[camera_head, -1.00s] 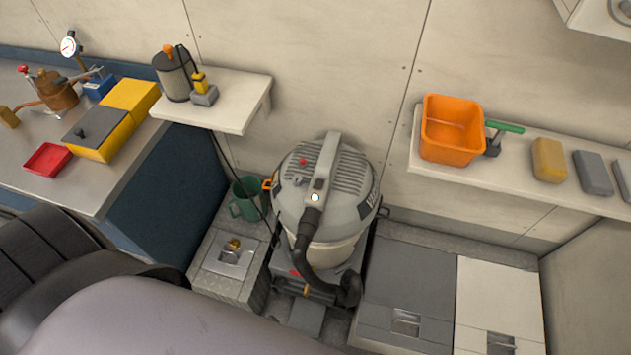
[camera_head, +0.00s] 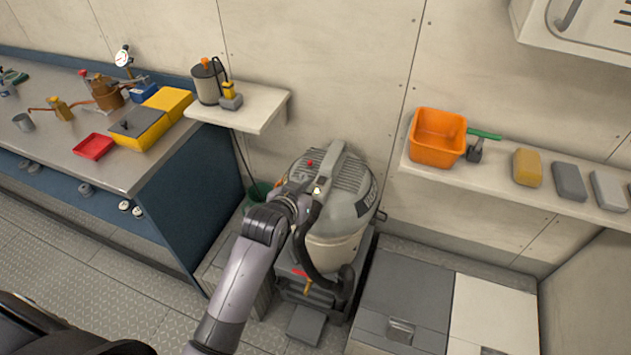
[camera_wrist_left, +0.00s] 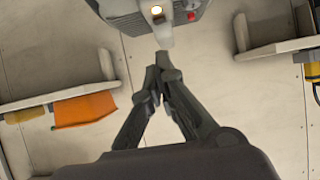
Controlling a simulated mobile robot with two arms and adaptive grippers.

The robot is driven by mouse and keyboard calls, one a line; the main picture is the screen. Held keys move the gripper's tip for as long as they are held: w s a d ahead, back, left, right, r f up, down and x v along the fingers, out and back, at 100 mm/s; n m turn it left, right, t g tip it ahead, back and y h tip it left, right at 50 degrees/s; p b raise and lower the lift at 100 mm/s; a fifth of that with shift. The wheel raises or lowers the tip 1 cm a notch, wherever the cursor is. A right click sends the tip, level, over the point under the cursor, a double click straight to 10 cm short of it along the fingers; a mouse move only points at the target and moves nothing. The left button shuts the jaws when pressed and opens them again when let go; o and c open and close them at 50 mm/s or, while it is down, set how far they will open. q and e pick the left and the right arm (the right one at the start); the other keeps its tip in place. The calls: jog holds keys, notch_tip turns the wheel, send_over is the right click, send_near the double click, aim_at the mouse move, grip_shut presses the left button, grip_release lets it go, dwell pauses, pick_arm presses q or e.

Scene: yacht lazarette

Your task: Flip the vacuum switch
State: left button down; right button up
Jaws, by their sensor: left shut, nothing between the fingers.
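In the left wrist view the lit button (camera_wrist_left: 156,10) and red knob (camera_wrist_left: 192,16) show at the top edge. I cannot tell which is the switch. My left gripper (camera_head: 306,188) is over the vacuum's top, beside the handle. In the left wrist view its fingertips (camera_wrist_left: 163,57) are together and empty, near a pale part of the vacuum; contact is unclear. My right gripper is out of view.
A small wall shelf (camera_head: 266,107) holds a grey canister. A right shelf (camera_head: 500,181) holds an orange bin (camera_head: 437,137) and several blocks. A workbench (camera_head: 60,140) stands at left. Floor lockers (camera_head: 410,285) lie right of the vacuum.

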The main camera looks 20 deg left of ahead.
pick_arm(q)
jog(key=w+r, duration=0.2)
jog(key=w, duration=0.1)
jog(key=p, duration=0.1)
send_over(322, 180)
jog(key=s, duration=0.2)
notch_tip(322, 180, down, 4)
jog(key=shift+w+d+r+t, duration=0.1)
jog(key=shift+t, duration=0.2)
notch_tip(322, 180, down, 3)
jog(key=shift+f+p, duration=0.1)
jog(key=shift+p, duration=0.4)
jog(key=shift+s+f, duration=0.25)
jog(key=shift+f, duration=0.25)
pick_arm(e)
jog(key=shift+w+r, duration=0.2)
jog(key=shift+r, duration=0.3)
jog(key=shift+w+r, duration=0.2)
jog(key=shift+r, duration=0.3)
